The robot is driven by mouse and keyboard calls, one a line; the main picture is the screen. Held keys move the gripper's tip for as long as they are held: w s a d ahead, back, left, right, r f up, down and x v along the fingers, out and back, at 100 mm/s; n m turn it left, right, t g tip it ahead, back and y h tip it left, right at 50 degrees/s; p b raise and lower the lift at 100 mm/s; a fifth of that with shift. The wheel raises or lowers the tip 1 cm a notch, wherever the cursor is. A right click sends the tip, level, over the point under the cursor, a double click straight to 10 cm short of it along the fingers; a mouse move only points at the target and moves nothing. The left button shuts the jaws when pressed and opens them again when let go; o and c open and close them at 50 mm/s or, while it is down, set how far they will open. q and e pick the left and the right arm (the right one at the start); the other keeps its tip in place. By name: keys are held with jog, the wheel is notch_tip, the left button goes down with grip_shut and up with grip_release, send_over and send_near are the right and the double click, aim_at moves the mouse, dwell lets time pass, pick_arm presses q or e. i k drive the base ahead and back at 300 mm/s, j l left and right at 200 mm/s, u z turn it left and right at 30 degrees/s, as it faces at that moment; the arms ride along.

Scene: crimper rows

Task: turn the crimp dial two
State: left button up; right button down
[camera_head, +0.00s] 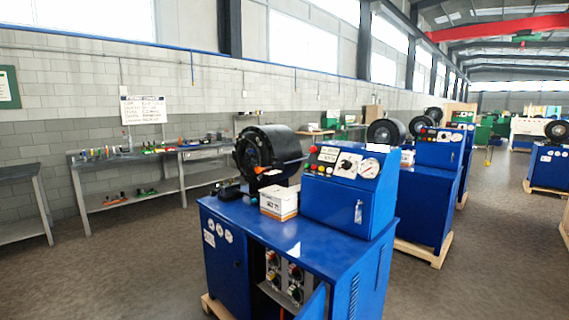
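A blue crimping machine (330,238) stands in front of me, slightly right of centre. Its raised control box has a sloped panel (342,162) with a white-plated dial (347,165), a round gauge (369,168), a small red display and several buttons. The dial's setting is too small to read. The black round crimp head (268,149) sits behind the box to the left. Neither of my grippers shows in this view.
A white and brown box (278,202) lies on the machine top. The machine's lower front door is open, showing several dials inside. Grey benches (150,160) line the left wall. More blue machines (430,190) stand behind on the right. The floor at left front is clear.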

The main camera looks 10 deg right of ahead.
aim_at(346, 165)
jog(key=i+l+u, duration=0.15)
jog(key=l+u, duration=0.25)
jog(key=l, duration=0.3)
jog(key=i+l+u, duration=0.1)
jog(key=l+u, duration=0.3)
jog(key=l, duration=0.35)
jog(key=l+u, duration=0.45)
jog(key=l, duration=0.25)
